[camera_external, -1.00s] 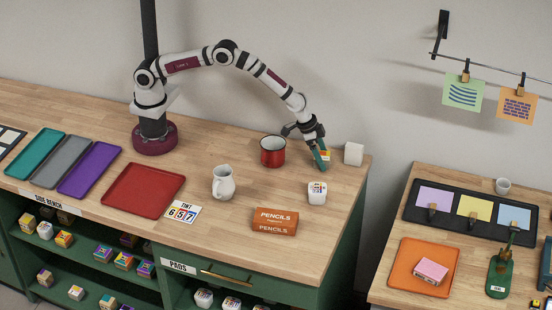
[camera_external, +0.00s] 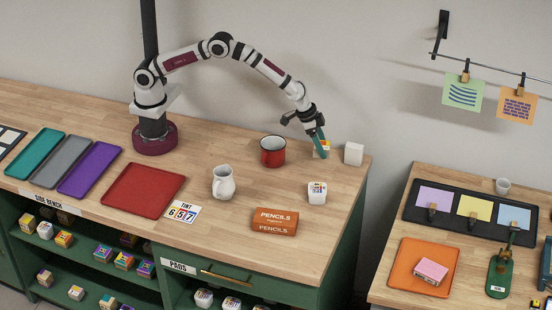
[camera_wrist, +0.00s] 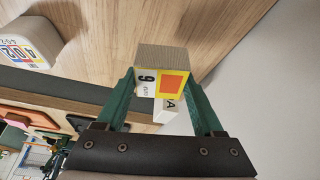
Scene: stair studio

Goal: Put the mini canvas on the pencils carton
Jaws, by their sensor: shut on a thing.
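The mini canvas appears to be the small pale block (camera_wrist: 163,59) with an orange and yellow square on one face. It sits between my gripper's green fingers in the wrist view, and my gripper (camera_wrist: 165,97) is shut on it. In the external view my gripper (camera_external: 320,149) is near the back right of the bench, with the mini canvas (camera_external: 326,146) partly hidden by a finger. Whether it is clear of the bench is hard to tell. The orange pencils carton (camera_external: 275,220) lies near the bench's front edge, its top bare.
A white block (camera_external: 353,153) stands just right of my gripper. A red mug (camera_external: 272,151) is left of it. A white tub with coloured figures (camera_external: 317,193) and a white jug (camera_external: 223,182) stand nearer the front. Bare wood lies between these and the carton.

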